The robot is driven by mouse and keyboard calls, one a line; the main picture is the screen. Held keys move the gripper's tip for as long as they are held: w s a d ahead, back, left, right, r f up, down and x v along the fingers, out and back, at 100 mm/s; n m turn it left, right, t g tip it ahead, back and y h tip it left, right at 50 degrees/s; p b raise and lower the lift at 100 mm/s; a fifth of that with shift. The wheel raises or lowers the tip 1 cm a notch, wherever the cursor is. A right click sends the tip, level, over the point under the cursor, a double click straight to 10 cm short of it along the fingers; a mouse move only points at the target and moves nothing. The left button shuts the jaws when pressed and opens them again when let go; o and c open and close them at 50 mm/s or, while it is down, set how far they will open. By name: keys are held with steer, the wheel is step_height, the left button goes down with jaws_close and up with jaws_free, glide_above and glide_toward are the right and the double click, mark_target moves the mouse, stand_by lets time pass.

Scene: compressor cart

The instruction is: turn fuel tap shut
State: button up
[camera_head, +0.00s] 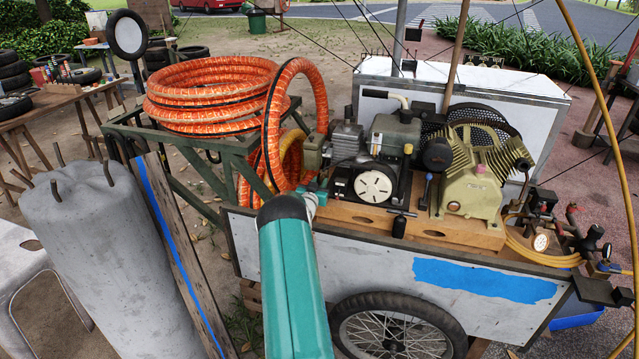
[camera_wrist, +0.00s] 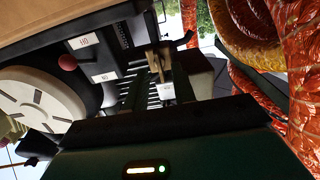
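The small engine (camera_head: 380,165) sits on the wooden board on the cart, with a white slotted disc on its front. My teal arm reaches up to its left side, and my gripper (camera_head: 316,192) is close to the engine's lower left. In the wrist view the engine's pale slotted disc (camera_wrist: 40,100) is at left. A small brass-coloured part (camera_wrist: 156,64), possibly the fuel tap, shows mid-view beyond the dark edge of my gripper's body. I cannot make out the tap's lever or its setting. My fingertips are not clear, and contact cannot be told.
A belt-driven compressor (camera_head: 472,185) stands right of the engine. Orange hose coils (camera_head: 215,95) lie on a green frame at left, with a loop hanging close to my gripper. A grey cylinder (camera_head: 105,260) and a leaning plank stand at front left. Gauges and valves crowd the cart's right end.

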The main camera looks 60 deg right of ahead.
steer(key=shift+w+d, duration=0.1)
steer(key=shift+d, duration=0.3)
steer(key=shift+c, duration=0.5)
jaws_close()
